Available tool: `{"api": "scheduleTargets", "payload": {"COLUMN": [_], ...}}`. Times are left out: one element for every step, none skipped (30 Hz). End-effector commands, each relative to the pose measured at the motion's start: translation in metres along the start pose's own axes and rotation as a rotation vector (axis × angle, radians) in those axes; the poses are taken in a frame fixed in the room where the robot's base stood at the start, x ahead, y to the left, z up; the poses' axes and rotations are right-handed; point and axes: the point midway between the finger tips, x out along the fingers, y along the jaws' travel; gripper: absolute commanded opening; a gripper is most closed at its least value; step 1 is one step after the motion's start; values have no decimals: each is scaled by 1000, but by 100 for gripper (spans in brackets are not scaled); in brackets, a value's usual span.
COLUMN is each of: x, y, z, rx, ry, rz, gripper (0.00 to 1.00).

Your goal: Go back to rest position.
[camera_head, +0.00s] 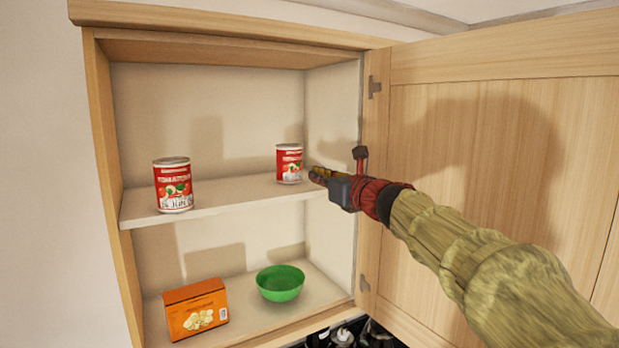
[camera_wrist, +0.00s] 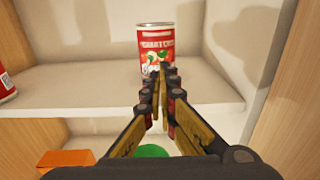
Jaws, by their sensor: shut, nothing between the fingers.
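My gripper (camera_head: 318,176) is at the right side of an open wall cabinet, at the height of its middle shelf. In the wrist view my gripper (camera_wrist: 161,72) has its fingers together and empty. A red can (camera_head: 289,163) stands upright on the shelf just left of the fingertips. It also shows straight ahead in the wrist view (camera_wrist: 156,45), where the fingertips overlap its lower part. Whether the fingertips touch it I cannot tell.
Another red can (camera_head: 174,186) stands at the shelf's left. An orange box (camera_head: 196,310) and a green bowl (camera_head: 280,284) sit on the cabinet floor. The open door (camera_head: 460,130) is on the right, behind my arm. Dark items (camera_head: 345,336) show below the cabinet.

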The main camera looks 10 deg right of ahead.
Motion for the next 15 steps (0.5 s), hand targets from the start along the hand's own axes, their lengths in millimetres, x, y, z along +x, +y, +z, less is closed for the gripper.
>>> {"api": "scheduleTargets", "payload": {"x": [-11, -17, -24, -29, -34, -40, -43, -47, -50, -52, -54, -56, -57, -58, -58], "y": [0, 0, -1, 0, 0, 0, 0, 0, 0, 0, 0, 0, 0, 0, 1], "z": [0, 0, 1, 1, 1, 1, 1, 1, 1, 0, 0, 1, 1, 1, 1], "rx": [-1, -1, -1, -1, -1, -1, -2, -2, -1, -1, 0, -3, -9, -19, -41], "ry": [-2, -3, -4, -4, -4, -3, -3, -3, -2, -2, -2, -2, -2, -2, -2], "rz": [-2, -2, -2, -2, -2, -2, -2, -1, -1, -1, -1, 0, 0, 0, 1], "gripper": [0, 0, 0, 0, 0, 0, 0, 0, 0, 0, 0, 0, 0, 0, 0]}}
